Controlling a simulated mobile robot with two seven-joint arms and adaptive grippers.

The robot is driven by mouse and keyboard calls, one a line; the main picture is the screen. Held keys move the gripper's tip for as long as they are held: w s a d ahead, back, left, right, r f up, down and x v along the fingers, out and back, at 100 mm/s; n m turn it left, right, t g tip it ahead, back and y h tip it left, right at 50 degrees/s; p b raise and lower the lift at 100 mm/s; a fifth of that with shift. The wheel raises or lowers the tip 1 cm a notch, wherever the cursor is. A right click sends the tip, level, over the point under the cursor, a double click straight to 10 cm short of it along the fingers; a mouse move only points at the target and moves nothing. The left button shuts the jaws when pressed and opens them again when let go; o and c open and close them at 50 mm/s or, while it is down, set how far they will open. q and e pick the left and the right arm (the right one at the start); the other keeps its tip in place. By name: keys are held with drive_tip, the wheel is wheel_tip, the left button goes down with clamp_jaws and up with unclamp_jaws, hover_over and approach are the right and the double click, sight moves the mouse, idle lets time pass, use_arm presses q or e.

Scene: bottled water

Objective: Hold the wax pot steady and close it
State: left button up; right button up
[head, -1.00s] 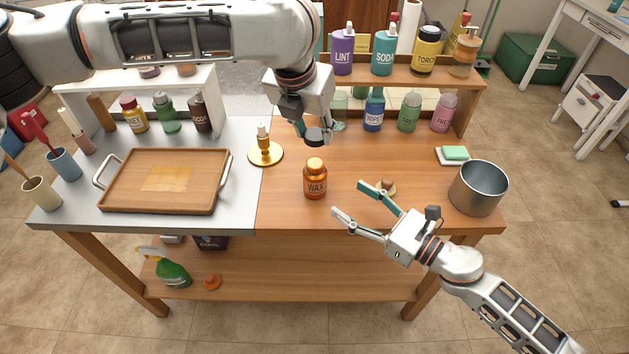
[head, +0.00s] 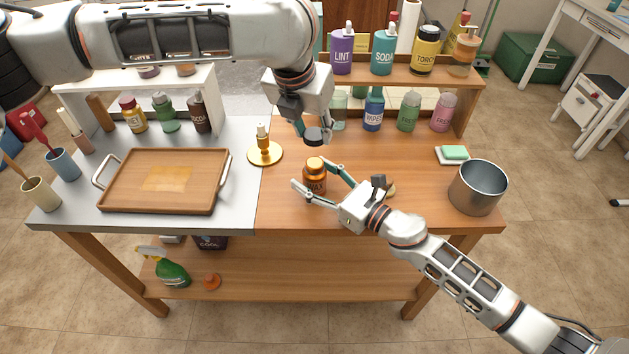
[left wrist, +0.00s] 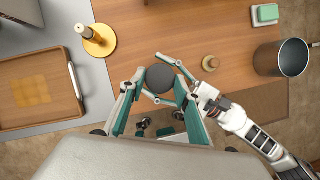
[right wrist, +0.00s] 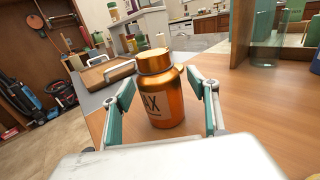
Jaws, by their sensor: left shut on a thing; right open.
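The wax pot (head: 315,184), an amber bottle with a WAX label and a bare orange top, stands upright on the wooden part of the bench. My left gripper (head: 313,141) is shut on a dark round lid (left wrist: 161,78), held above and slightly behind the pot in the head view. In the left wrist view the lid hides the pot. My right gripper (head: 312,174) is open with its fingers on either side of the pot (right wrist: 158,95). In the right wrist view gaps show between the fingers and the pot's body.
A gold candle holder (head: 265,154) and a wooden tray (head: 160,200) are to the left. A small round wooden piece (left wrist: 210,62) lies to the right, near a metal pot (head: 478,188) and a sponge (head: 455,153). A bottle shelf (head: 400,75) runs behind.

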clamp_jaws()
use_arm(q)
hover_over(315, 162)
drive_tip(key=s, duration=0.1)
drive_tip(key=shift+a+f, duration=0.15)
drive_tip(key=shift+f, duration=1.1)
drive_tip(key=shift+a+f, duration=0.1)
drive_tip(key=shift+f, duration=1.15)
drive_tip(key=shift+f, duration=0.1)
drive_tip(key=shift+f, duration=0.75)
drive_tip(key=shift+f, duration=0.6)
